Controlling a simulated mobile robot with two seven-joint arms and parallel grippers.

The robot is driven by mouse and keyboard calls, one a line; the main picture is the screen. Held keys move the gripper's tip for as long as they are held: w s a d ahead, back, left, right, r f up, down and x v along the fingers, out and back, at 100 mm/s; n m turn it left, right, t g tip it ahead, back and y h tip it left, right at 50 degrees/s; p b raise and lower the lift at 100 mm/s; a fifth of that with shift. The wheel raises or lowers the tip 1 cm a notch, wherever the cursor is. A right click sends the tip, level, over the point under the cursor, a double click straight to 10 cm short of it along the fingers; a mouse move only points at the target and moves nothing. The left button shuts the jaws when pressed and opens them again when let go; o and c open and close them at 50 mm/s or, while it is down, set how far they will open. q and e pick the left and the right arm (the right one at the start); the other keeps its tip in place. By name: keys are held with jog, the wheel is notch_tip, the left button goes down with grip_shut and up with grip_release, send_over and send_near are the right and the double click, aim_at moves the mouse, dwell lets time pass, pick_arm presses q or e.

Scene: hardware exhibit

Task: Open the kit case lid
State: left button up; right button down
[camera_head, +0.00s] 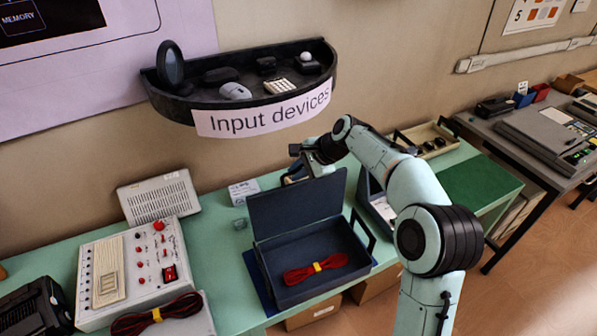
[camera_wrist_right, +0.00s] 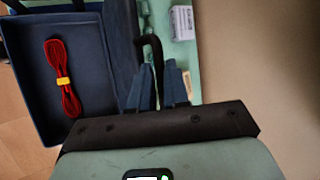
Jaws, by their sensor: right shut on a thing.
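The dark blue kit case (camera_head: 336,283) stands on the green table with its lid (camera_head: 297,208) raised, roughly upright. A red cable bundle with a yellow tie (camera_head: 315,268) lies inside. My right gripper (camera_head: 291,176) is behind the lid's upper edge, its tips partly hidden. In the right wrist view, the lid (camera_wrist_right: 122,50) stands beside the fingers, and a black curved handle (camera_wrist_right: 151,45) runs down between them. The right gripper (camera_wrist_right: 160,75) is shut on this handle. The case with the cable (camera_wrist_right: 62,80) shows at left there. My left gripper is not in view.
A control panel (camera_head: 135,270) and another red cable bundle (camera_head: 155,314) are left of the case. A small white box (camera_head: 243,188) stands behind it. The "Input devices" shelf (camera_head: 240,95) juts from the wall above. A green mat (camera_head: 480,185) lies at right.

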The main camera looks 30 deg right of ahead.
jog(key=shift+w+a+f+g, duration=0.15)
jog(key=shift+w+f+g, duration=0.2)
jog(key=shift+f, duration=0.1)
jog(key=shift+w+a+f+g, duration=0.1)
jog(key=shift+w+f+g, duration=0.1)
jog(key=shift+f+g, duration=0.2)
jog(key=shift+f, duration=0.1)
jog(key=c, duration=1.2)
grip_release()
jog(key=shift+t, duration=0.35)
jog(key=v, duration=1)
jog(key=w+v, duration=0.1)
jog(key=v, duration=0.4)
jog(key=shift+w+d+r, duration=0.1)
jog(key=shift+w+r, duration=0.05)
jog(key=shift+r, duration=0.1)
